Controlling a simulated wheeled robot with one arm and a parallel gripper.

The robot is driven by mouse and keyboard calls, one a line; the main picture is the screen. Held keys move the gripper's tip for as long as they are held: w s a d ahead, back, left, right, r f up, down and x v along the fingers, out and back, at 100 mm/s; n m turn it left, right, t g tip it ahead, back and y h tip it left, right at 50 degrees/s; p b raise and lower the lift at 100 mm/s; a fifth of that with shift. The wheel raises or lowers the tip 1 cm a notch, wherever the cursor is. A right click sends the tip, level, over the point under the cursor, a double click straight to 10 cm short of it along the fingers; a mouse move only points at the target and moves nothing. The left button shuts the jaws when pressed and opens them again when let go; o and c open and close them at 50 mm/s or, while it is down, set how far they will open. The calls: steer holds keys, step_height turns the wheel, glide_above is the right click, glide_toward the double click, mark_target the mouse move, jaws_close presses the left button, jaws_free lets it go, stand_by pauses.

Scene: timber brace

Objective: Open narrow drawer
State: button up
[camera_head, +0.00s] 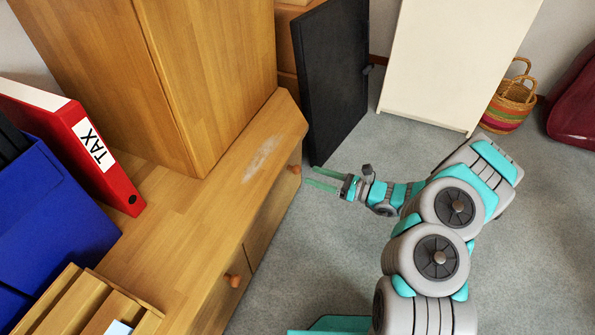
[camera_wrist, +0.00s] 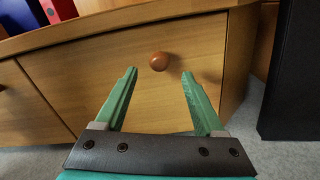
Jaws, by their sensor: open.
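A wooden drawer (camera_wrist: 95,65) with a round brown knob (camera_wrist: 158,61) fills the middle of the wrist view and looks shut. In the head view its front (camera_head: 270,213) is at the far end of the low cabinet, with its knob (camera_head: 295,169) near the top. I cannot tell for sure that it is the narrow one. My gripper (camera_wrist: 160,76) is open and empty, facing this drawer. The knob shows between and just beyond the fingertips, apart from them. In the head view my gripper (camera_head: 311,176) is just right of the knob.
A second drawer with a knob (camera_head: 232,280) is nearer along the low cabinet (camera_head: 190,225). A red binder (camera_head: 95,150) and blue box (camera_head: 50,215) stand on top. A black panel (camera_head: 335,80) stands beyond the far end. Grey carpet (camera_head: 300,270) right of the drawers is open.

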mark_target(297, 170)
steer(key=x, duration=0.6)
steer(key=shift+a+r+b, duration=0.1)
steer(key=shift+a+b, duration=0.25)
steer(key=shift+c, duration=0.3)
jaws_close()
stand_by(0.8)
